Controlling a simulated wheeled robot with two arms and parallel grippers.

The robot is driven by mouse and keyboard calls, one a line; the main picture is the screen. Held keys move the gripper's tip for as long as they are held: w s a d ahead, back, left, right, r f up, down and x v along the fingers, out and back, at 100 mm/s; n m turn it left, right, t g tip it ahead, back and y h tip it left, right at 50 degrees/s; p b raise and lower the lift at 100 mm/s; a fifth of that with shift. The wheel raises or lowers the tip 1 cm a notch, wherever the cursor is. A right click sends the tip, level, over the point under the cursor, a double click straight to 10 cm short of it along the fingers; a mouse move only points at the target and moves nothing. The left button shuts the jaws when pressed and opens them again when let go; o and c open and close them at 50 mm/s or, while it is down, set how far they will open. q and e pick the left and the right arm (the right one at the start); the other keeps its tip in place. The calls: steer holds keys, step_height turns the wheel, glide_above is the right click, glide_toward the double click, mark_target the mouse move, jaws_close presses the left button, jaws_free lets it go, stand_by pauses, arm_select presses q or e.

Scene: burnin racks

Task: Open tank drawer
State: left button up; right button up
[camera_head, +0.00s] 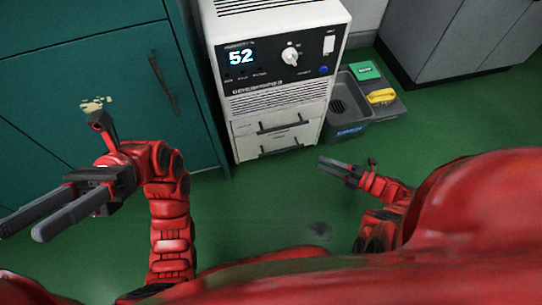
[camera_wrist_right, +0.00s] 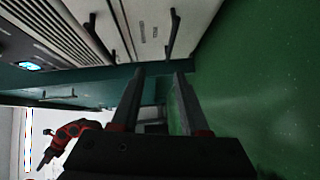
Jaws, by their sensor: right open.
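A white dehumidifier with a black panel reading 52 stands upright in the head view. Its front has an upper drawer (camera_head: 259,128) and a lower drawer (camera_head: 249,147), each with a dark bar handle. Both look shut; no label shows which is the tank drawer. My right gripper (camera_head: 321,163) is open and empty, low to the right of the drawers and apart from them. In the right wrist view its fingers (camera_wrist_right: 160,74) are spread, with the two handles beyond and above them. My left gripper (camera_head: 22,230) is open and empty at the far left.
A teal cabinet (camera_head: 80,70) stands left of the dehumidifier. A grey bin (camera_head: 345,125) and a tray with a green box (camera_head: 365,70) and a yellow item (camera_head: 382,96) stand to its right. Grey cabinets (camera_head: 440,40) are at the back right.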

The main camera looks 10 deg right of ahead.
step_height(320, 180, down, 2)
glide_toward(282, 150)
steer(key=shift+f+b+x, duration=0.15)
steer(key=shift+b+x, duration=0.35)
steer(key=shift+x, duration=2)
steer(key=shift+f+b+x, duration=0.15)
steer(key=shift+b+x, duration=0.3)
steer(key=shift+x, duration=2.1)
arm_select(q)
steer(key=s+a+f+m+t+y, duration=0.2)
steer(key=s+a+t, duration=0.3)
steer(key=s+t, duration=0.1)
steer(key=shift+a+f+m+t+y, duration=0.2)
steer(key=shift+a+m+t+y, duration=0.15)
steer(key=shift+t, duration=0.25)
arm_select(e)
steer(key=shift+d, duration=0.15)
jaws_close()
